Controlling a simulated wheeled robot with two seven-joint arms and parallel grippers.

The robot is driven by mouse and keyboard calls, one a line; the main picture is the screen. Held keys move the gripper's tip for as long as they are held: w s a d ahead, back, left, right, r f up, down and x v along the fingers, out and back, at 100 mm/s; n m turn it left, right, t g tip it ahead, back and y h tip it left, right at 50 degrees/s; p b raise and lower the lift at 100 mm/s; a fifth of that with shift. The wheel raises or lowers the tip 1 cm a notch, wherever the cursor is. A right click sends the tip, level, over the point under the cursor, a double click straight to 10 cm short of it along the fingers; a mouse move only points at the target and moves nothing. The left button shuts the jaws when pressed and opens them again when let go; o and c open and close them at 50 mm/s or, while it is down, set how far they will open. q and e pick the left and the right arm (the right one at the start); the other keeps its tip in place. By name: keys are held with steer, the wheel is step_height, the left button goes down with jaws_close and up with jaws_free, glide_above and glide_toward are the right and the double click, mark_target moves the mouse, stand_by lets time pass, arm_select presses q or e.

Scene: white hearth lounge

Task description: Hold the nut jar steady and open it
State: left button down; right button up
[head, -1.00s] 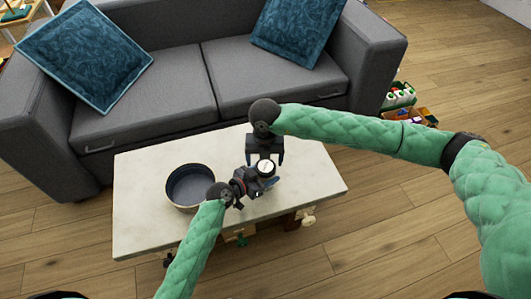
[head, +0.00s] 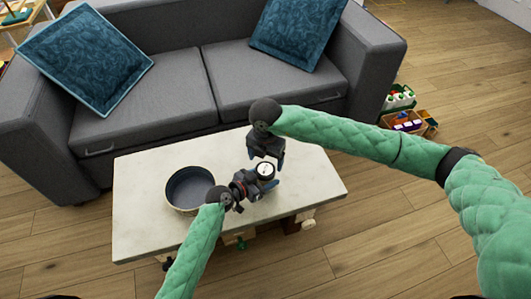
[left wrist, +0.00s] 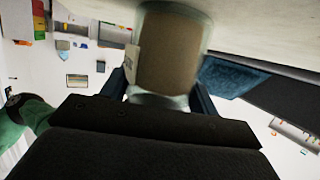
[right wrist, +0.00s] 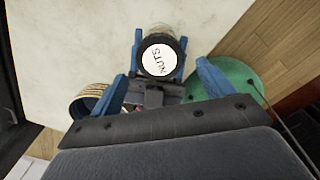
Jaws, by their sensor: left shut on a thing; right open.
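The nut jar (head: 266,171) stands upright on the table, with brown contents showing through its glass in the left wrist view (left wrist: 170,50). Its dark-rimmed lid with a white "NUTS" top (right wrist: 158,59) sits on the jar; whether it is loose cannot be told. My left gripper (head: 262,182) is shut on the jar's body from the side, its blue fingers on either side of the glass. My right gripper (right wrist: 162,77) is open and empty, pointing down close above the lid, its fingers apart from it.
A round dark-blue bowl-like container (head: 190,188) stands left of the jar on the pale table (head: 145,225). A grey sofa (head: 165,105) runs behind the table. Table room is free at the right. Boxes of small items (head: 408,120) stand on the floor.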

mark_target(265, 169)
steer(key=shift+f, duration=2.4)
steer(key=c, duration=1)
steer(key=shift+n, duration=1.7)
steer(key=o, duration=1.1)
steer(key=shift+r, duration=0.1)
